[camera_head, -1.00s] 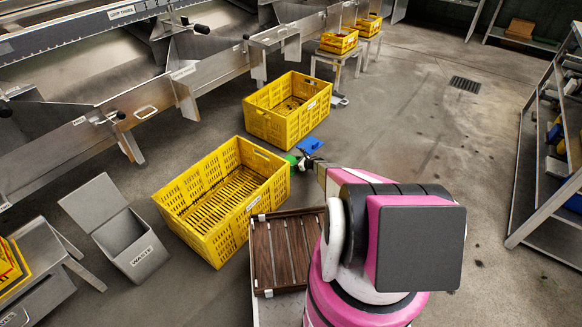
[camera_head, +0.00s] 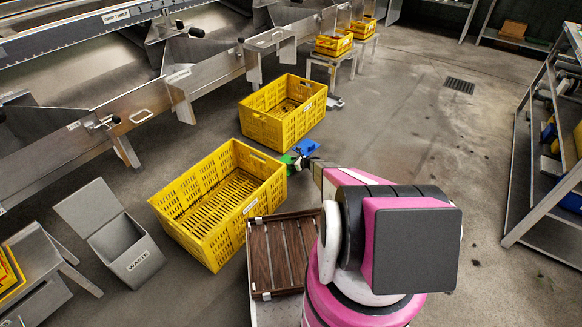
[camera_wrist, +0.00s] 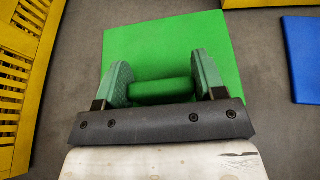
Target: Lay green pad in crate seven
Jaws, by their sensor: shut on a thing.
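My gripper (camera_wrist: 162,85) is shut on that grip in the wrist view. The head view shows my gripper (camera_head: 304,162) and the edge of the green pad (camera_head: 287,159) just right of the near yellow crate (camera_head: 240,213). I cannot tell how high the pad is above the floor. Another large yellow crate (camera_head: 268,128) stands behind it. The crate labels are too small to read, so I cannot tell which is seven. Both crates look empty inside where visible.
A blue pad (camera_head: 307,146) lies beyond my gripper and shows in the wrist view (camera_wrist: 302,58). A brown slatted tray (camera_head: 282,253) is at the near crate's right. A grey waste bin (camera_head: 132,253) stands left. Shelving (camera_head: 522,180) is far right; the middle floor is clear.

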